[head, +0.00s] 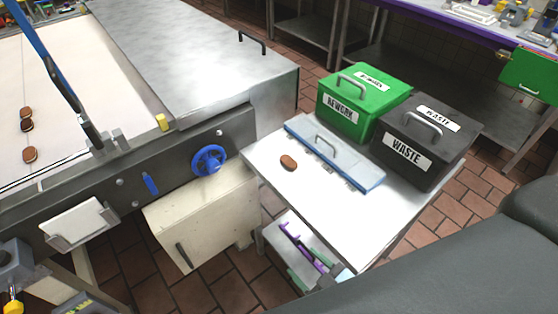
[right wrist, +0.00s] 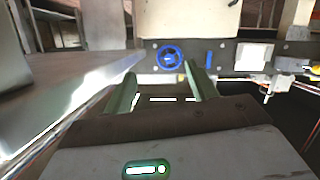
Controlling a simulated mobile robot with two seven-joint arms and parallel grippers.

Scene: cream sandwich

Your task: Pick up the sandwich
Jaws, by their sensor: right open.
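A brown sandwich biscuit (head: 288,162) lies on the white tabletop (head: 348,218), left of a blue-edged lidded tray. More brown sandwiches lie on the belt at the far left: two close together, the upper one (head: 26,113) touching or nearly touching the lower one (head: 27,126), and one nearer (head: 30,156). My right gripper (right wrist: 163,90) shows in the right wrist view with its two fingers apart and nothing seen between them. No sandwich can be made out in that view. My left gripper is not in view.
The blue-edged tray (head: 368,180) with a handle lies on the table. A green REWORK bin (head: 342,122) and a black WASTE bin (head: 450,150) stand behind it. The conveyor machine with a blue handwheel (head: 208,160) is on the left. The table's front part is clear.

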